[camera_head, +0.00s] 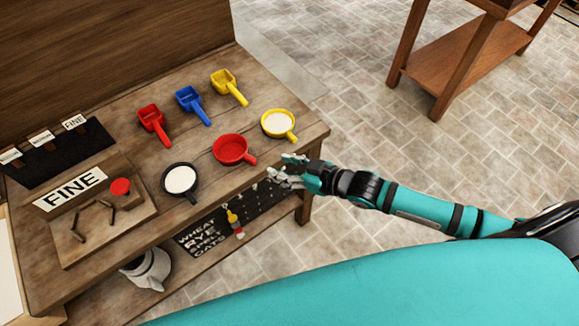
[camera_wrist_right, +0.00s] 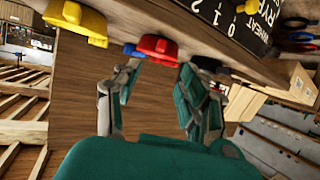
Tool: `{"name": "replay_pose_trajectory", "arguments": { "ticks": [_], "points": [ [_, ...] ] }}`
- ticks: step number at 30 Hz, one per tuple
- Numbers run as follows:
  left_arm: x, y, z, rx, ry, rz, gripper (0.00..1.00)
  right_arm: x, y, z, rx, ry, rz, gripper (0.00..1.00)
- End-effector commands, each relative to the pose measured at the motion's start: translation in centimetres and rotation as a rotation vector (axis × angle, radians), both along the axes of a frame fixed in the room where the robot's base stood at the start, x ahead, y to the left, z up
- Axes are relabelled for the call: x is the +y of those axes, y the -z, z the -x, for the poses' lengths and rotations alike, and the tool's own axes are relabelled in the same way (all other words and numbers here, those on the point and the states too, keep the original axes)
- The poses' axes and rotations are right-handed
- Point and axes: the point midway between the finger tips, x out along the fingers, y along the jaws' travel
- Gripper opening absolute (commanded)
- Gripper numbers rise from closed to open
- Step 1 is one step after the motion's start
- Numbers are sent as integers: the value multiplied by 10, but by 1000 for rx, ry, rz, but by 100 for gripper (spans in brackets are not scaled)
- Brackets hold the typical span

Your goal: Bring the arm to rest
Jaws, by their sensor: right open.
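My right gripper (camera_head: 290,170) is at the front right edge of the wooden bench (camera_head: 262,188) in the head view. In the right wrist view my right gripper (camera_wrist_right: 158,105) has its fingers spread apart with nothing between them. A red round pan (camera_head: 231,149) and a yellow pan with white contents (camera_head: 278,124) sit on the bench close to the gripper, apart from it. Red (camera_wrist_right: 158,46) and yellow (camera_wrist_right: 76,20) handled things show beyond the fingers in the wrist view. My left gripper does not show.
A black pan with white contents (camera_head: 180,180) and red (camera_head: 152,121), blue (camera_head: 192,103) and yellow (camera_head: 227,86) scoops are on the bench. A board labelled FINE (camera_head: 70,188) is at left. A wooden stand (camera_head: 460,62) is at back right. Tiled floor (camera_head: 400,150) is clear between.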

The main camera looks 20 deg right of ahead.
Motion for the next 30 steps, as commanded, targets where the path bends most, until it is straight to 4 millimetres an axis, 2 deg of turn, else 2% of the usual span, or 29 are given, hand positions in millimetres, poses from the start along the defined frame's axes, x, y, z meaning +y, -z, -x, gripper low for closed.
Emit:
{"name": "replay_pose_trajectory", "arguments": {
  "ticks": [4,10,14,17,20,22,24,26,27,29,30],
  "points": [
    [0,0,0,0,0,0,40,-9,-5,11,0,-1,0,42],
    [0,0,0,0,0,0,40,-10,-8,13,-1,0,0,42],
    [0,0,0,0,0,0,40,-17,6,8,9,24,14,42],
    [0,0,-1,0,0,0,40,-37,41,0,40,92,54,42],
    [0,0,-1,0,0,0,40,-70,101,-3,105,192,123,42],
    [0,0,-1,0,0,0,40,-94,149,6,168,263,177,42],
    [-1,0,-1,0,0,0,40,-114,195,25,241,322,227,42],
    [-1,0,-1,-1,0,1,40,-128,233,48,309,365,267,42],
    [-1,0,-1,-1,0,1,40,-135,257,66,357,388,292,42],
    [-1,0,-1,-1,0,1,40,-142,291,97,432,417,329,42],
    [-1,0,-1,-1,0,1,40,-145,311,120,483,433,350,42]
  ]
}}
